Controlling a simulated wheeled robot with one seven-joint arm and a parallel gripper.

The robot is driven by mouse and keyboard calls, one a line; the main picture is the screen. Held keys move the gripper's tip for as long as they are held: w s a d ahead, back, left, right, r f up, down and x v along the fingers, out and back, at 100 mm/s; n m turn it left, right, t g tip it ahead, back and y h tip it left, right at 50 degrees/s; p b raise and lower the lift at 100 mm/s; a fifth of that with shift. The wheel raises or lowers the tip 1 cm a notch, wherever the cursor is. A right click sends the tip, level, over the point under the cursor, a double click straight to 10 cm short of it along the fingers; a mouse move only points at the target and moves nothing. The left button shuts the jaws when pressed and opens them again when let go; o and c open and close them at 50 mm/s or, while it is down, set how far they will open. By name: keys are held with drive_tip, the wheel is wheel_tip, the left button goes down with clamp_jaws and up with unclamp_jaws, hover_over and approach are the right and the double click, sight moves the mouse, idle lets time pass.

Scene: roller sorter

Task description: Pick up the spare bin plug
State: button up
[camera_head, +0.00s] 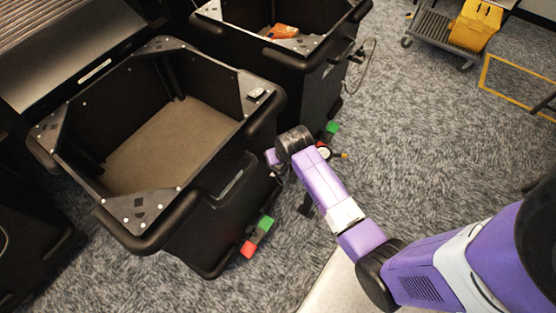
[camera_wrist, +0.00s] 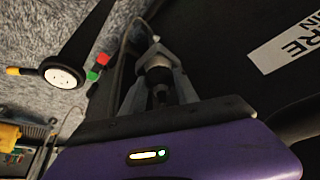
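The spare bin plug (camera_wrist: 158,76) is a dark cylindrical piece between my two grey fingers in the wrist view, with a thin cable looping away from its far end. My gripper (camera_wrist: 157,60) has a finger against each side of it and appears shut on it. In the head view my gripper (camera_head: 273,161) is beside the near black bin (camera_head: 178,245), by its right side. The plug is too small and hidden to make out there. The bin's dark wall fills the right of the wrist view, with a white label (camera_wrist: 290,42) partly reading "RE" and "IN".
A second black bin (camera_head: 312,75) stands behind, holding an orange item (camera_head: 284,31). Red and green blocks (camera_head: 257,236) sit at the near bin's base. A grey cart (camera_head: 433,30) with a yellow bin (camera_head: 475,25) is at upper right. Carpet (camera_head: 420,130) lies clear between.

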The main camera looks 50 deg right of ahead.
clamp_jaws()
drive_tip(key=shift+r, duration=0.1)
drive_tip(key=shift+r, duration=0.5)
wheel_tip(320, 180, up, 2)
drive_tip(key=shift+r, duration=0.15)
drive_tip(key=s+a+b, duration=0.1)
drive_tip(key=s+a, duration=0.3)
drive_tip(key=s, duration=0.3)
drive_tip(key=s+a+b, duration=0.1)
drive_tip(key=s+a, duration=0.4)
drive_tip(key=s, duration=0.3)
drive_tip(key=shift+s+a, duration=0.15)
drive_tip(key=shift+a, duration=0.1)
